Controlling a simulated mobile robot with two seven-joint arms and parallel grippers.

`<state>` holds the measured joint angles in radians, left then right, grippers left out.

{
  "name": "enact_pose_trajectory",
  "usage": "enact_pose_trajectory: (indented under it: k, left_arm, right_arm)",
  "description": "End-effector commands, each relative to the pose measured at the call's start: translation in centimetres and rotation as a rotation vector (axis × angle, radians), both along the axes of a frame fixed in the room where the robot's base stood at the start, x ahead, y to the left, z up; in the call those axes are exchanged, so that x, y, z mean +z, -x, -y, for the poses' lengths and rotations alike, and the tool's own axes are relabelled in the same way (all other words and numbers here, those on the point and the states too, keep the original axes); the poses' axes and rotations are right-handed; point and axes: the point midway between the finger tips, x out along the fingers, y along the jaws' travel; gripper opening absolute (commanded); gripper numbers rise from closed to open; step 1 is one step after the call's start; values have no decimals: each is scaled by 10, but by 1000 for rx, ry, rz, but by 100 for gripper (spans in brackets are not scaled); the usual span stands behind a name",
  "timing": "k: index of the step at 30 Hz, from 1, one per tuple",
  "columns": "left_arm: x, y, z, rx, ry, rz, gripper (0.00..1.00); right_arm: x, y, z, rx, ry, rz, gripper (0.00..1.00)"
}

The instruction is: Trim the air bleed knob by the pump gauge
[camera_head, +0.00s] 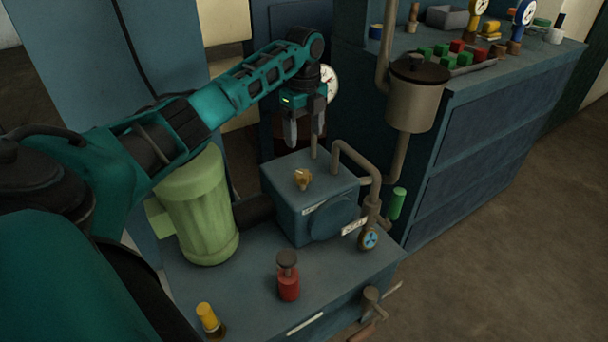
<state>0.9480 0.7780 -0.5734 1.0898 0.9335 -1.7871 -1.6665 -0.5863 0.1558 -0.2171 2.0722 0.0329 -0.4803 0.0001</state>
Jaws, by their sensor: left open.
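The pump gauge (330,85) has a white dial and is partly hidden behind my left gripper. A thin stem rises from the blue pump block (283,204) below it. A small brass knob (303,178) stands on top of the block and looks like the air bleed knob. My left gripper (304,134) is open and empty, its two fingers pointing down. In the picture it is above the brass knob, apart from it; the exact depth gap is hard to tell. My right gripper is not in view.
A green motor (198,208) stands left of the block. A bent pipe (357,158) rises at its right, near a grey pot (417,94). A red-based knob (288,277) and a yellow-capped part (209,318) stand in front. A cluttered blue cabinet (495,125) is at right.

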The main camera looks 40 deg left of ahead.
Motion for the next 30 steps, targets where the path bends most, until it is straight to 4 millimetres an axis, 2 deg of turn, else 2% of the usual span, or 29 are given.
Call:
enact_pose_trajectory:
  k: [5, 18, 24, 30]
  left_arm:
    - [-18, 1, -1, -4, 1, -7, 73]
    - [-106, 1, 0, -3, 0, -4, 73]
    - [-124, 0, -1, -2, -1, -1, 73]
    - [-127, 1, -1, -2, -1, -1, 73]
  right_arm:
    - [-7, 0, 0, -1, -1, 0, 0]
    - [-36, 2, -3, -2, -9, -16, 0]
    - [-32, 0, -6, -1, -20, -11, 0]
    - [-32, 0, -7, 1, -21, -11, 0]
